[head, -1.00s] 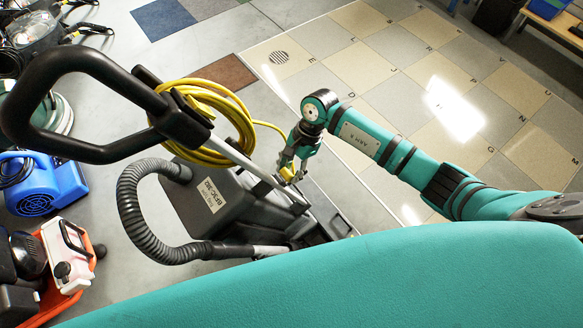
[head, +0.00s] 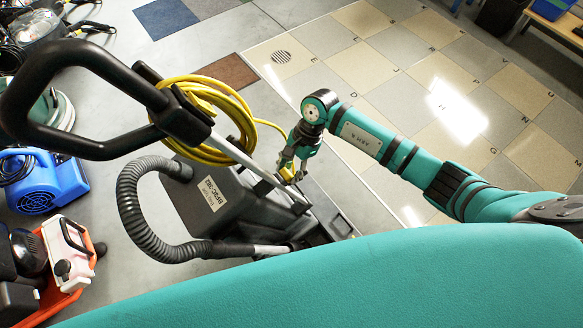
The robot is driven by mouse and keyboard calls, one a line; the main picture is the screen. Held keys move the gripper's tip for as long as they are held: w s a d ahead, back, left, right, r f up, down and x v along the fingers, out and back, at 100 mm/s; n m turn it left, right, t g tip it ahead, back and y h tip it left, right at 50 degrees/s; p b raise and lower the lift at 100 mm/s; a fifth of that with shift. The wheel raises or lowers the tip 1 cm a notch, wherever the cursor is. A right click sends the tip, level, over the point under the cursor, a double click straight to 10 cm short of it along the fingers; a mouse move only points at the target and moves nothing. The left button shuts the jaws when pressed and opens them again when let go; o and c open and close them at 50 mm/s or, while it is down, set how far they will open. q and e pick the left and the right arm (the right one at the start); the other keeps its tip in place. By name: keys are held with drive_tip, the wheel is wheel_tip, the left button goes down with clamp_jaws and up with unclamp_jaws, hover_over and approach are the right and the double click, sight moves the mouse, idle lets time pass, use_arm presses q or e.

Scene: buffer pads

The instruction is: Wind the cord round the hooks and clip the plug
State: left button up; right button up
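The yellow cord (head: 237,112) hangs in several loops near the top of the machine's handle (head: 105,75). One strand runs from the coil to the right, down to my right gripper. My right gripper (head: 289,172) is shut on the yellow plug (head: 288,173) at the cord's end, beside the machine's handle tube. The hooks are mostly hidden behind the loops and the black bracket. My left gripper is not in view.
The machine's dark body (head: 212,203) and its grey ribbed hose (head: 135,220) lie below the coil. A blue blower (head: 45,185) and an orange tray (head: 72,290) stand at left. The tiled floor at right is clear.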

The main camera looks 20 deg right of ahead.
drive_tip(key=o, duration=0.5)
drive_tip(key=v, duration=1.2)
